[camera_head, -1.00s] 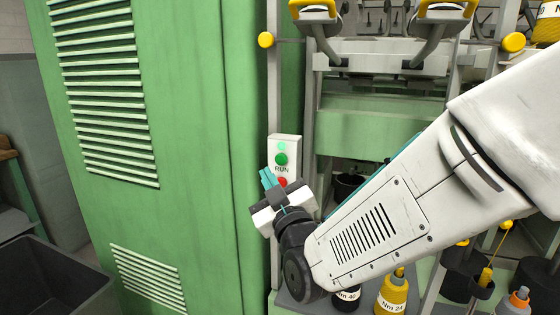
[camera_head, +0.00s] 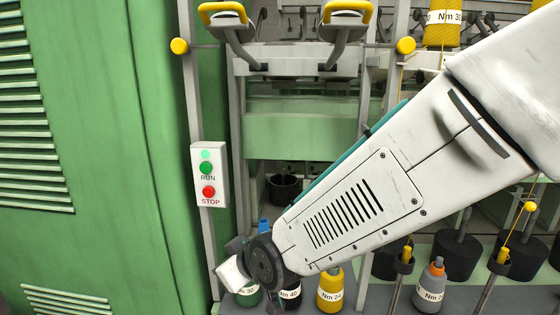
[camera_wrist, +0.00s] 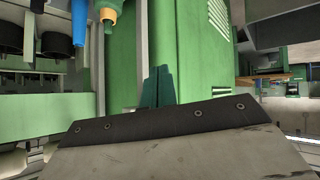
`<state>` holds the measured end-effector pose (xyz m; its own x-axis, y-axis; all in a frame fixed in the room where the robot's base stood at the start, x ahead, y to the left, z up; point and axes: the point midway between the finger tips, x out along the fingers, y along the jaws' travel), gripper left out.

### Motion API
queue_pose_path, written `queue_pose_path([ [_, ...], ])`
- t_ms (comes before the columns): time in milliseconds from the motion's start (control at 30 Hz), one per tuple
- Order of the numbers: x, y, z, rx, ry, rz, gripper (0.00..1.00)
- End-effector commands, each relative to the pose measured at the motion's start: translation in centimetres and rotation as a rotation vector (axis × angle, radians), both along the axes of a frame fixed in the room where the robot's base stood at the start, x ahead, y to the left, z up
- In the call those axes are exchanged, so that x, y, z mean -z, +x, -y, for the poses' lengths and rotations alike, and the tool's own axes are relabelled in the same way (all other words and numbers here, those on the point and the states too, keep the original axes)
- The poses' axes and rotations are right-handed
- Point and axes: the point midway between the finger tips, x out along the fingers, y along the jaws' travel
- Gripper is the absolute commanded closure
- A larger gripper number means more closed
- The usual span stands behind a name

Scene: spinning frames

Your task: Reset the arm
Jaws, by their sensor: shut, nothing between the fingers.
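My gripper shows in the wrist view as two teal fingers (camera_wrist: 157,87) held together, with nothing between them. In the head view the fingers are mostly hidden; my white arm reaches in from the right and its wrist is at the lower left of centre, below the control box. The white control box (camera_head: 209,174) has a lit green lamp, a green RUN button (camera_head: 206,167) and a red STOP button (camera_head: 209,191). My wrist is apart from the box in the picture.
A green cabinet (camera_head: 110,130) with vents stands at the left. The spinning frame (camera_head: 300,135) fills the back. Yellow-topped handles (camera_head: 222,12) hang above. Several labelled bobbins, including a yellow one (camera_head: 330,290) and a grey one (camera_head: 430,286), stand on the low shelf close to my wrist.

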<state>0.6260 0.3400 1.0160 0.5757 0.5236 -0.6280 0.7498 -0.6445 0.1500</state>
Motion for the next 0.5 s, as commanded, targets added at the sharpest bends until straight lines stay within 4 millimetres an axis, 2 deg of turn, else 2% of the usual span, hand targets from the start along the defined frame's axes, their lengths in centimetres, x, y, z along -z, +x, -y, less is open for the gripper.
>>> queue_pose_path([
  [33,0.0,-0.5,2.7,0.039,-0.040,-0.081,1.00],
  [167,0.1,-3.1,9.9,0.152,-0.152,-0.303,1.00],
  [267,-0.7,-6.0,15.9,0.261,-0.228,-0.465,1.00],
  [400,-2.8,-11.3,24.5,0.446,-0.309,-0.677,1.00],
  [500,-4.5,-15.4,29.4,0.578,-0.334,-0.793,1.00],
])
